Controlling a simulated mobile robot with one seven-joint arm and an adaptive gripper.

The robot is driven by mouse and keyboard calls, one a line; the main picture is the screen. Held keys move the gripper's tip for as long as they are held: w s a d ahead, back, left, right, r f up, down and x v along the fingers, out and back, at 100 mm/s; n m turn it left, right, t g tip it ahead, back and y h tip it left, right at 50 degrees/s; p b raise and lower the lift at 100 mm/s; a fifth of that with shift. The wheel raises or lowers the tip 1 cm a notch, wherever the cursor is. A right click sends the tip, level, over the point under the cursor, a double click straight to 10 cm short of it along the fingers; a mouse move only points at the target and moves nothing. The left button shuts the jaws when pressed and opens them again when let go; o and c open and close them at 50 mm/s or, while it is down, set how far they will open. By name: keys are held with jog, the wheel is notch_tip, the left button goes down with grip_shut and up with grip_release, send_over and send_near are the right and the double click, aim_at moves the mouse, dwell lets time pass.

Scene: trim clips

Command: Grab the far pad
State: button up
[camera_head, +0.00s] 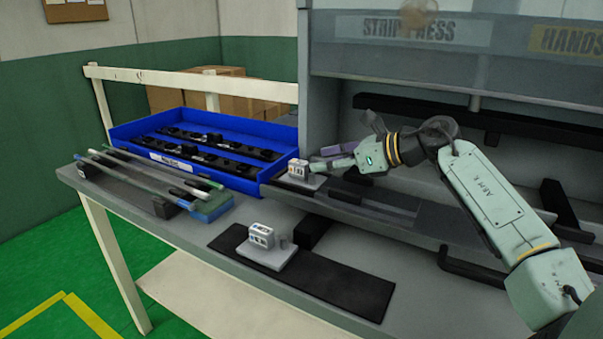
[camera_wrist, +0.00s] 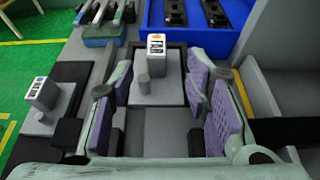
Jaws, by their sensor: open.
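The far pad (camera_head: 310,184) is a light grey plate with a white marked block (camera_head: 298,168) and a short grey post on it. It sits on the ledge by the blue bin. In the wrist view the far pad (camera_wrist: 172,92) and its block (camera_wrist: 157,56) lie ahead, between the fingers. My gripper (camera_head: 333,159) is open, with purple finger pads either side in the wrist view (camera_wrist: 160,82). It is beside the far pad and looks empty; contact cannot be told. A similar near pad (camera_head: 262,256) with a block lies on a black mat.
A blue bin (camera_head: 235,180) with dark clip strips stands behind the far pad. Rods (camera_head: 150,175) lie across black supports and a blue-green block at left. The grey press (camera_head: 325,75) rises at right. The black mat's (camera_head: 345,290) right part is bare.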

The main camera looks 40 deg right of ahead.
aim_at(304, 163)
jog(key=shift+w+a+f, duration=0.2)
jog(key=shift+w+a, duration=0.1)
jog(key=shift+w, duration=0.3)
jog(key=x, duration=0.1)
jog(key=p+x, duration=0.1)
jog(key=x, duration=0.1)
jog(key=p+x, duration=0.1)
jog(key=shift+w+a+r, duration=0.25)
jog(key=shift+a, duration=0.05)
jog(key=shift+w+a+f+p, duration=0.1)
jog(key=shift+w+f+p, duration=0.15)
jog(key=shift+w+p, duration=0.1)
grip_shut()
